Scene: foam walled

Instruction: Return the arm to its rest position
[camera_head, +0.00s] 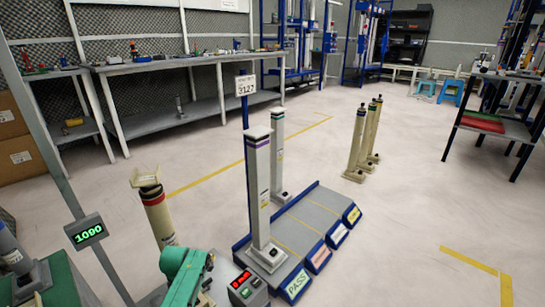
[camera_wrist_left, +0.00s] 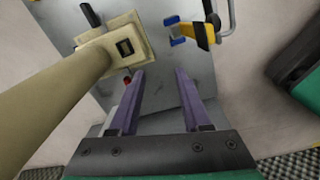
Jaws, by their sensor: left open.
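My left gripper (camera_wrist_left: 160,73) shows in the left wrist view with its two purple fingers apart and nothing between them. A beige post (camera_wrist_left: 50,105) with a square end plate (camera_wrist_left: 122,48) is just left of the fingers, outside them. In the head view, my teal left arm comes in at the bottom middle; its fingers cannot be made out there. A beige post (camera_head: 157,212) with dark and red bands stands behind the arm, its lower end hidden. My right gripper is not in view.
A blue-edged rack (camera_head: 305,222) labelled PASS holds two white posts (camera_head: 259,190). A red-display box (camera_head: 247,288) sits beside the arm. Several beige posts (camera_head: 356,145) stand on open floor. A yellow clamp (camera_wrist_left: 203,35) is near the fingers. A 1090 display (camera_head: 88,232) is left.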

